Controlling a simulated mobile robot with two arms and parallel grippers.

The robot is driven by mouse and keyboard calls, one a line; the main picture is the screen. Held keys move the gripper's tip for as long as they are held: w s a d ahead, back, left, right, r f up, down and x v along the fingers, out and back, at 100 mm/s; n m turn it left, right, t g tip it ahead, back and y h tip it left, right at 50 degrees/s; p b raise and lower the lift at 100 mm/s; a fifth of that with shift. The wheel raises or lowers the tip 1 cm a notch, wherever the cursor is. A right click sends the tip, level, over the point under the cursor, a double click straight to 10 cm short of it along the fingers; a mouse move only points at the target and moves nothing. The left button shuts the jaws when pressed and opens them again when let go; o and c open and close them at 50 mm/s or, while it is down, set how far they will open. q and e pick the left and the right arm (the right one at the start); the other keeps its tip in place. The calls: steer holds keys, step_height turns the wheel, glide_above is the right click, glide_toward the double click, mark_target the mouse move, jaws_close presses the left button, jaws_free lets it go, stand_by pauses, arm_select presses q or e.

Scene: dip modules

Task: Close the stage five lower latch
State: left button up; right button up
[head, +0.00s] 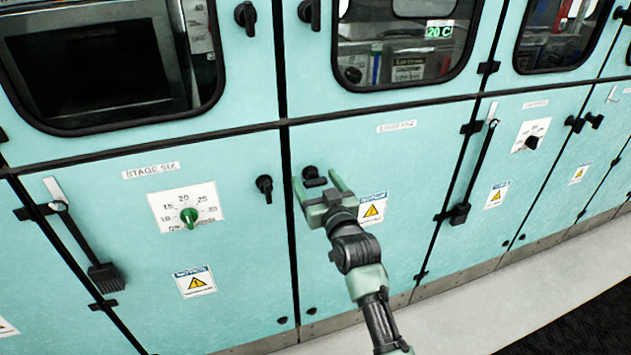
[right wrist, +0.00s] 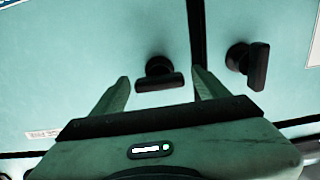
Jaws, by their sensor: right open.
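The stage five lower latch (head: 312,176) is a black knob with a bar handle on the teal stage five door (head: 425,190), near its left edge. Its bar lies roughly crosswise. My right gripper (head: 317,181) is open, with its green fingers reaching toward the door on either side of the latch. In the right wrist view the latch (right wrist: 160,76) shows between the two open fingertips (right wrist: 161,75). I see no grip on it, and cannot tell how deep the fingers reach around it. My left gripper is not in view.
The stage six lower latch (head: 264,187), its bar upright, sits just left across the door seam; it also shows in the right wrist view (right wrist: 247,64). A stage six dial (head: 188,215) and a warning label (head: 372,208) are nearby. Pale floor (head: 480,305) runs along the cabinets.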

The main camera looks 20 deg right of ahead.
steer(key=shift+w, duration=0.1)
steer(key=c, duration=1.4)
steer(key=n+p, duration=0.2)
steer(key=n, duration=0.1)
steer(key=shift+r, duration=0.15)
steer(key=n+p, duration=0.2)
steer(key=n, duration=0.2)
steer(key=shift+a+n, duration=0.1)
steer(key=shift+n, duration=0.2)
steer(key=n, duration=0.2)
steer(key=n+p, duration=0.1)
steer(key=n, duration=0.1)
steer(key=shift+f+n, duration=0.2)
steer(key=shift+n, duration=0.1)
steer(key=n, duration=0.5)
steer(key=shift+f+n, duration=0.1)
steer(key=shift+n, duration=0.2)
